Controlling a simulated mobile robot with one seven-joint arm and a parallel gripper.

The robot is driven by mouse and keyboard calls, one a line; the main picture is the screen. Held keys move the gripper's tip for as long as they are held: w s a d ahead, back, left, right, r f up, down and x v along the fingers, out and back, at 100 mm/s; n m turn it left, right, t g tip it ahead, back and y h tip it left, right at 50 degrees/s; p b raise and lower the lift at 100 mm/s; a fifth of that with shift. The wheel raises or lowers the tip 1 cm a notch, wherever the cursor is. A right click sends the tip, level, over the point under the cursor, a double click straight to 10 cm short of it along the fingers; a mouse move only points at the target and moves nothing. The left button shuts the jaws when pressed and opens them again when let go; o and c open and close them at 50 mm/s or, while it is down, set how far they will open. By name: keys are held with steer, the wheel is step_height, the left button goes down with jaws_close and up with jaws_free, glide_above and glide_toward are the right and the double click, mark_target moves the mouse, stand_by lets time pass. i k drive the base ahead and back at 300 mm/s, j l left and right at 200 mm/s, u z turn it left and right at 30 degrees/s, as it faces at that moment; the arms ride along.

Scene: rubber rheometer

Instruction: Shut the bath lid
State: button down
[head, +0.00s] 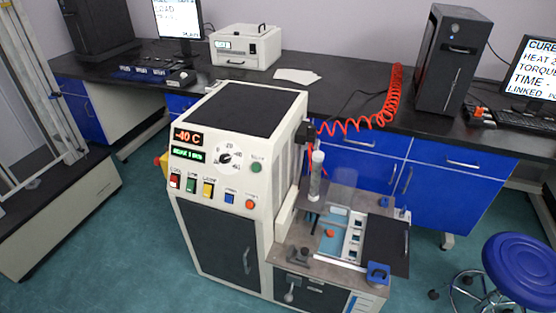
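The bath (331,243) is set in the steel deck on the right side of the white machine, and its blue inside shows from above. A dark flat panel (386,243), which looks like the bath lid, lies to the right of the opening, with a small handle at its right edge. The bath stands at least partly uncovered. A pale slotted rack (354,238) lies between the blue area and the panel. My gripper is not in view.
The machine's front (222,175) carries a "-40 C" display, a dial and coloured buttons. A clear upright cylinder (315,177) rises behind the bath near a red coiled hose (392,98). A blue stool (522,268) stands at right. Floor between machine and stool is clear.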

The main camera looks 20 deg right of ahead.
mark_target(387, 240)
steer(key=z, duration=1.35)
